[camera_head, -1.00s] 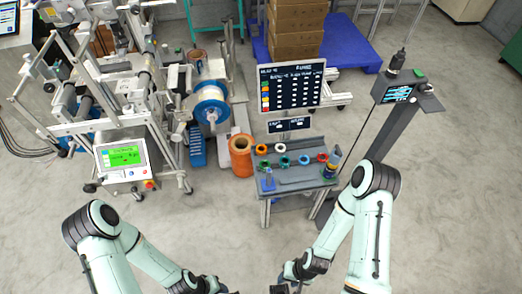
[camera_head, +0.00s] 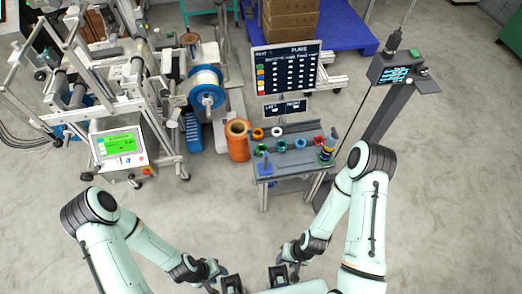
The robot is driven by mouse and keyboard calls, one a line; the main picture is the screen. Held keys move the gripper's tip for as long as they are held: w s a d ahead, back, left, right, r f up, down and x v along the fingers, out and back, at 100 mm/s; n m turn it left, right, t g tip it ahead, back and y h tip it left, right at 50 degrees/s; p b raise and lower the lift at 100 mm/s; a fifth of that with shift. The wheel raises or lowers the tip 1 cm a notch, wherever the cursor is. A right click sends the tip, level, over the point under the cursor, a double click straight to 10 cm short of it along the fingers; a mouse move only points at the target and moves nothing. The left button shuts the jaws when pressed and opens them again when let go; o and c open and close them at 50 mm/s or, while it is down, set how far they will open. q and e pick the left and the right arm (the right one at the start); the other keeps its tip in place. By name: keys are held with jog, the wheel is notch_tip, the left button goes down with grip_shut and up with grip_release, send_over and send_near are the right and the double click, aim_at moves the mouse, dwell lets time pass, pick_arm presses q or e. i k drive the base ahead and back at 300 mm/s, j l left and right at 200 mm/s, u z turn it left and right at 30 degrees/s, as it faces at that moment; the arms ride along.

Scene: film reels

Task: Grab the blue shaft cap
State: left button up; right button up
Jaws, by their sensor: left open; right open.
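I cannot tell for sure which is the shaft cap. My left gripper (camera_head: 226,278) is open at the bottom edge, in front of and well apart from them. My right gripper (camera_head: 286,272) is open just to its right, also apart from them. Both look empty.
The grey table (camera_head: 292,185) holds several coloured rings. An orange roll (camera_head: 237,142) stands left of it. A dark sign board (camera_head: 286,70) rises behind. The machine with a green screen (camera_head: 118,143) is at left, a dark post (camera_head: 375,120) at right. Floor before the table is clear.

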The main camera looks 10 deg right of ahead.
aim_at(331, 142)
jog(key=z, duration=1.3)
jog(key=i+l+u, duration=0.1)
jog(key=l, duration=0.2)
jog(key=i+l+u, duration=0.1)
jog(key=i+l, duration=0.25)
jog(key=l, duration=0.35)
jog(key=i+l+u, duration=0.15)
jog(key=l, duration=0.15)
